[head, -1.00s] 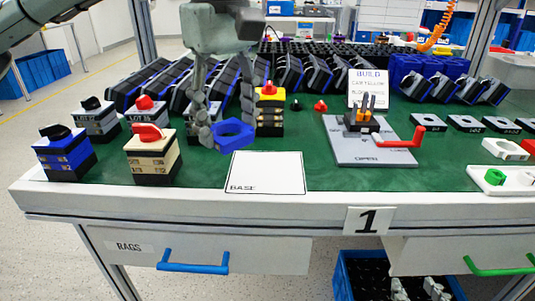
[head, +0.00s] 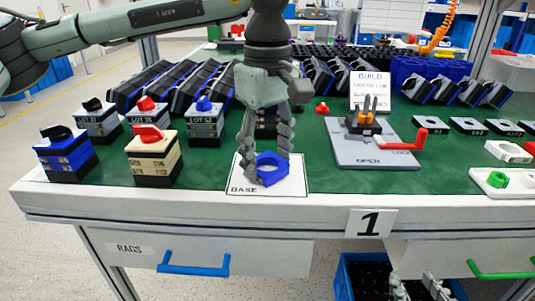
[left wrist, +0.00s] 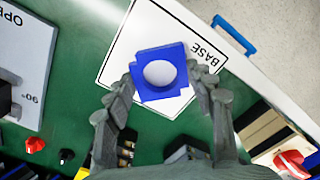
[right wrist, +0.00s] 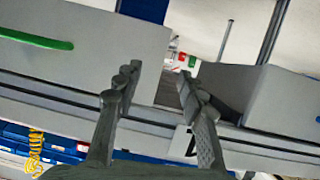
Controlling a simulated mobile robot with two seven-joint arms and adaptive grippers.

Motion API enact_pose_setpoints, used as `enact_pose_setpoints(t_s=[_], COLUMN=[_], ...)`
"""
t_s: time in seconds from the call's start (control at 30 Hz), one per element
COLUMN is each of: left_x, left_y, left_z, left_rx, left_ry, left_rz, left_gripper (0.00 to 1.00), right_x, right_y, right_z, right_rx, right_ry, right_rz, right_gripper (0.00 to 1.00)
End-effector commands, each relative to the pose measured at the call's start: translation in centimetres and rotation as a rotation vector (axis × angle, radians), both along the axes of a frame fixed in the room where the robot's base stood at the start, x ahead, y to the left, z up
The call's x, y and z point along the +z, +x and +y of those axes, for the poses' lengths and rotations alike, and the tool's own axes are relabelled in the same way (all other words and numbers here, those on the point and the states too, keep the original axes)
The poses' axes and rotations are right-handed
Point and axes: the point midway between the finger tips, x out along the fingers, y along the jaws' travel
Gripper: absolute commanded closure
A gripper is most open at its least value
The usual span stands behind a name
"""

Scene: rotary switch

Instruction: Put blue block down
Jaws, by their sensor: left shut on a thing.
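The blue block (head: 272,170) is a squarish ring with a round hole through it. It is over the white BASE sheet (head: 240,187) at the front of the green bench; whether it touches the sheet I cannot tell. My left gripper (head: 268,165) reaches down from above and is shut on the block, one finger at each side. In the left wrist view the block (left wrist: 161,73) sits between the fingertips, with the white sheet around it and through its hole. My right gripper (right wrist: 160,78) shows only in its own wrist view, open with nothing between its fingers.
A grey plate (head: 365,152) with a clamp and a red handle (head: 408,138) stands right of the sheet. Stacked switches, one beige with a red knob (head: 152,150) and one blue (head: 65,152), stand to the left. Dark bins line the back.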

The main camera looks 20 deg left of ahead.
Motion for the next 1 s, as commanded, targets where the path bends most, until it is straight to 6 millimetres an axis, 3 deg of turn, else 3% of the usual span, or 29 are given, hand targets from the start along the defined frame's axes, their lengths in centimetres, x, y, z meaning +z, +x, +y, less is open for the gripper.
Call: enact_pose_setpoints(t_s=[0.4,0.43,0.6,1.0], left_x=[-0.3,-0.3,-0.3,0.0], left_y=[0.0,0.0,0.0,0.0], left_z=[0.0,0.0,0.0,0.0], left_rx=[0.000,0.000,0.000,0.000], left_ry=[0.000,0.000,0.000,0.000], left_rz=[0.001,0.001,0.001,0.000], left_gripper=[0.72,0.45,0.25,0.25], right_x=[1.0,1.1,1.1,0.9], right_y=[0.3,0.3,0.3,0.3], right_z=[0.7,0.8,0.8,0.4], right_rx=[0.014,0.014,0.014,0.007], right_ry=[0.021,0.022,0.022,0.014], right_rz=[-0.049,-0.052,-0.052,-0.035], right_gripper=[0.60,0.60,0.60,0.60])
